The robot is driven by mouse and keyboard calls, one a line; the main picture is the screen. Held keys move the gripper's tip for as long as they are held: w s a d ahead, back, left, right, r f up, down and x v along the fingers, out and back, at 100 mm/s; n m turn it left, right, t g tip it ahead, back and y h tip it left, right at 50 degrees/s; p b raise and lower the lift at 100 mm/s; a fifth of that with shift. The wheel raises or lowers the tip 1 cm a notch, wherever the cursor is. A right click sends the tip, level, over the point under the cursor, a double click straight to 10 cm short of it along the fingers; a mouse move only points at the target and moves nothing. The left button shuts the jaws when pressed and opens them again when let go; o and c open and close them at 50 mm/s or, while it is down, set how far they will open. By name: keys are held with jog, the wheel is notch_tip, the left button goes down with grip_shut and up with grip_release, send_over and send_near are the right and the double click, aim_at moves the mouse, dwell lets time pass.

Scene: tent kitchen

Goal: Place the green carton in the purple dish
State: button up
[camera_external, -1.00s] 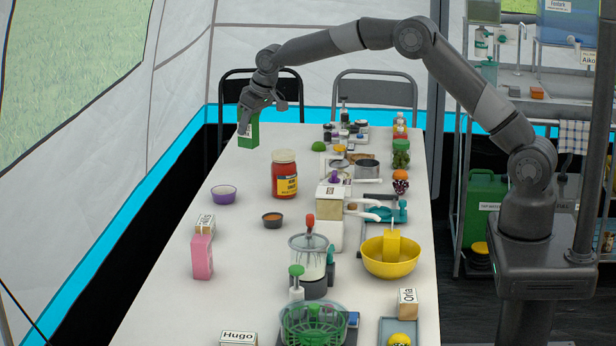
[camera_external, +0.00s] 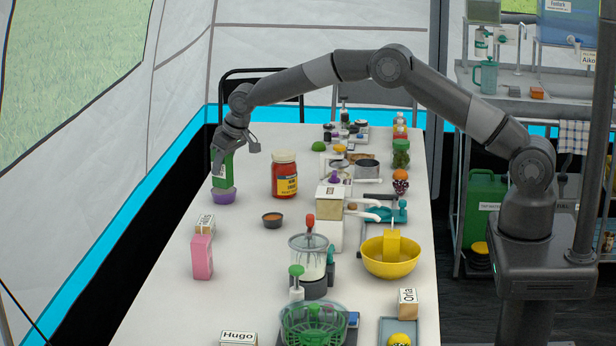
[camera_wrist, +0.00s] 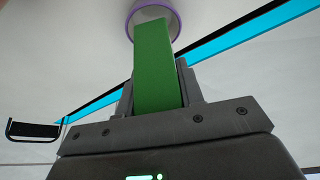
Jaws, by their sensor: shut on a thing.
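The green carton (camera_external: 223,172) is held upright by my gripper (camera_external: 220,160), which is shut on it. The purple dish (camera_external: 223,196) stands on the white table at the left, and the carton's lower end is at the dish. In the wrist view the carton (camera_wrist: 157,65) runs from between the fingers of my gripper (camera_wrist: 158,90) to the purple rim of the dish (camera_wrist: 177,26). I cannot tell whether the carton touches the dish floor, as the dish's inside is mostly hidden.
A small dark bowl (camera_external: 272,219), a pink carton (camera_external: 202,258) and a name block (camera_external: 205,223) are nearer the front. The white table (camera_external: 250,255) is clear around the dish.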

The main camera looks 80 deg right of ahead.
jog(key=shift+f, duration=0.6)
jog(key=o, duration=1.1)
jog(key=shift+r, duration=0.1)
